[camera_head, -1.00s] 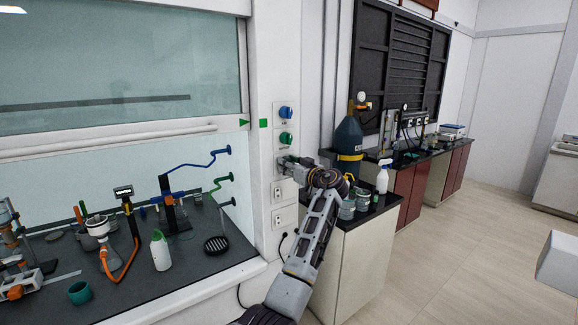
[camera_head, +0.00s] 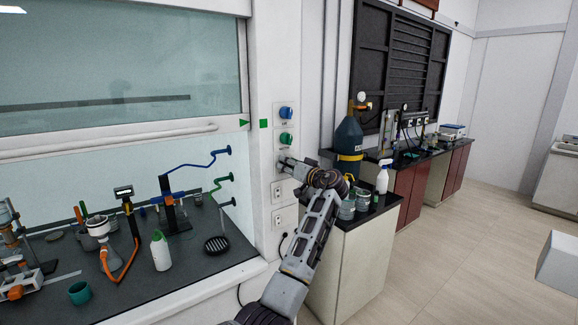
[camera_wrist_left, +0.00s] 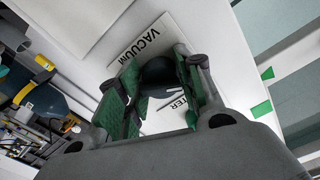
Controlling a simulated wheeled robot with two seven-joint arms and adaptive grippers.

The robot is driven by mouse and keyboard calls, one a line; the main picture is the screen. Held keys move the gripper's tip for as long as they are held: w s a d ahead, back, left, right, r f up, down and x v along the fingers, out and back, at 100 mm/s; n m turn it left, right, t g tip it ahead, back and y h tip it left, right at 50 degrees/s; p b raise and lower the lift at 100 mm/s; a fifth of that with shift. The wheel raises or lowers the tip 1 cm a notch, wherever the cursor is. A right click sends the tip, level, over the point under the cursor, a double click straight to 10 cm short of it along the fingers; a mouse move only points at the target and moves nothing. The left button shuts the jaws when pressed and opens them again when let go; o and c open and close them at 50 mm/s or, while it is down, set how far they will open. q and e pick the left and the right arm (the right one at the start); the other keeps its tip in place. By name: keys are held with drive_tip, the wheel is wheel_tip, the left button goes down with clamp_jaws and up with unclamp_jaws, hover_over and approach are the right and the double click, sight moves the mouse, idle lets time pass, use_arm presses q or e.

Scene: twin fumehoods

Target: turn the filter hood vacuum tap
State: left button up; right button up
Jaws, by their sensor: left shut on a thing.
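The vacuum tap is a dark round knob (camera_wrist_left: 157,70) on the white post, beside a label reading VACUUM (camera_wrist_left: 143,42). My left gripper (camera_wrist_left: 156,88) has its two green-padded fingers on either side of the knob and is shut on it. In the head view my left gripper (camera_head: 284,162) is at the post, just below the green knob (camera_head: 286,139) and the blue knob (camera_head: 286,113). The tap itself is hidden there by the gripper. My right gripper is not in view.
Wall sockets (camera_head: 277,192) sit just below my left gripper. The fume hood (camera_head: 120,290) with glassware and a filter flask is to the left. A side bench (camera_head: 350,255) with jars, a spray bottle (camera_head: 383,177) and a gas cylinder (camera_head: 348,140) stands close right. Open floor lies right.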

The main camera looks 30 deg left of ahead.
use_arm(q)
drive_tip(key=m+p, duration=0.1)
drive_tip(key=m, duration=0.2)
drive_tip(key=shift+r, duration=0.1)
drive_tip(key=m+p, duration=0.1)
drive_tip(key=m, duration=0.2)
drive_tip(key=shift+m+p, duration=0.35)
drive_tip(key=shift+m, duration=0.05)
drive_tip(key=m+p, duration=0.2)
drive_tip(key=m, duration=0.2)
drive_tip(key=shift+r+p, duration=0.15)
drive_tip(key=shift+p, duration=0.2)
drive_tip(key=shift+s+m+p, duration=0.1)
drive_tip(key=shift+m+p, duration=0.45)
drive_tip(key=shift+m, duration=0.25)
drive_tip(key=o, duration=1)
drive_tip(key=shift+o, duration=0.2)
